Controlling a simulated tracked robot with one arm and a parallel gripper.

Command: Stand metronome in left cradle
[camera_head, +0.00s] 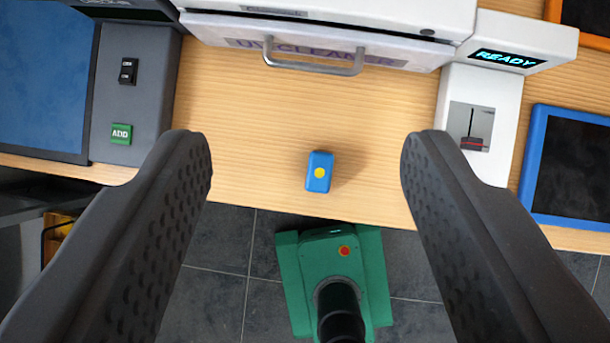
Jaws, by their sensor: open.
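A small blue block-shaped item (319,172) with a yellow dot on top stands on the wooden table near its front edge. I cannot tell from this view whether it is the metronome. My gripper (306,140) is open and empty. Its two dark fingers are wide apart, with the blue item between them in the picture, touching neither. No cradle can be made out in this view.
A white cleaner with a handled drawer (225,33) stands behind, with a READY display (505,59) and a lever panel (471,127) at right. A grey panel with a green ADD button (121,134) is at left. A blue-framed dark panel (533,150) lies far right. Table around the blue item is clear.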

